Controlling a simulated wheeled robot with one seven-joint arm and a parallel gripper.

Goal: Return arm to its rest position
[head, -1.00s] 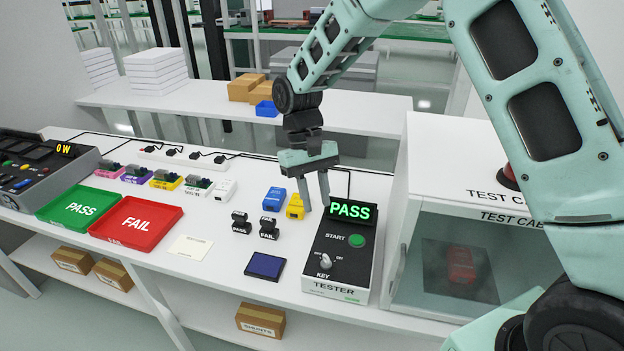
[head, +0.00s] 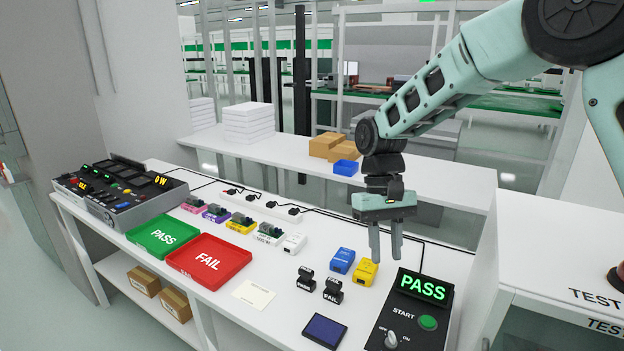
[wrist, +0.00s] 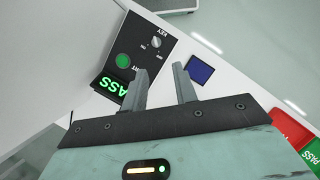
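My gripper (head: 385,240) hangs fingers down above the bench, just beyond the tester and beside the yellow block, with a gap between its two fingers and nothing held. It also shows open and empty in the wrist view (wrist: 160,88). The tester (head: 412,318) has a lit green PASS display, a green START button and a key switch. In the wrist view the tester (wrist: 138,50) lies beyond the fingertips, its display partly hidden by a finger.
A yellow block (head: 365,273) and a blue block (head: 342,261) stand close to my gripper. Two stamps (head: 333,291) and a dark blue pad (head: 324,331) lie nearer. Red FAIL tray (head: 208,262) and green PASS tray (head: 163,236) are left. A white test cabinet (head: 545,240) stands right.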

